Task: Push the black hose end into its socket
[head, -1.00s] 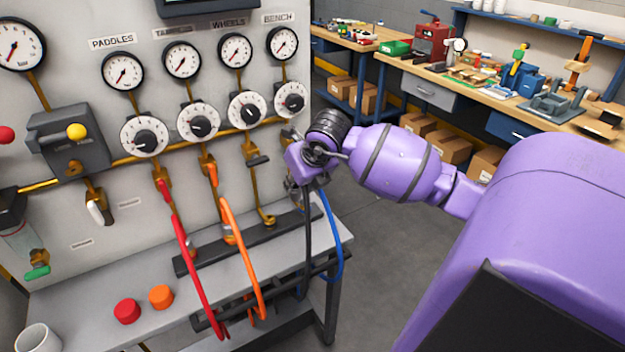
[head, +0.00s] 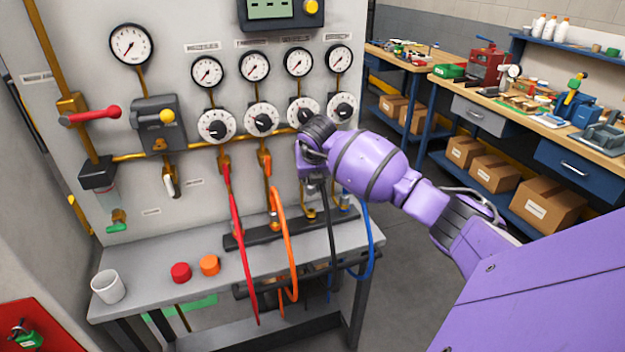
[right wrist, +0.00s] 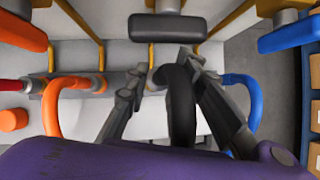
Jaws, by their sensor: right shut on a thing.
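My right gripper (head: 312,180) is in front of the panel, below the right-hand dials, and its wrist hides the fingers in the head view. In the right wrist view my right gripper (right wrist: 162,72) is shut on the black hose (right wrist: 180,105), which runs between its fingers. The black hose (head: 333,235) hangs down below the gripper in the head view. Its end and socket are not clear; the fingers and hose cover that area, between the orange and blue hoses. My left gripper is not in view.
The red hose (head: 238,225) and orange hose (head: 288,235) hang left of the gripper; the blue hose (head: 369,240) hangs right. A black valve handle (right wrist: 168,27) is close above the fingers. A red cap (head: 181,272), orange cap (head: 209,265) and white cup (head: 108,287) stand on the bench.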

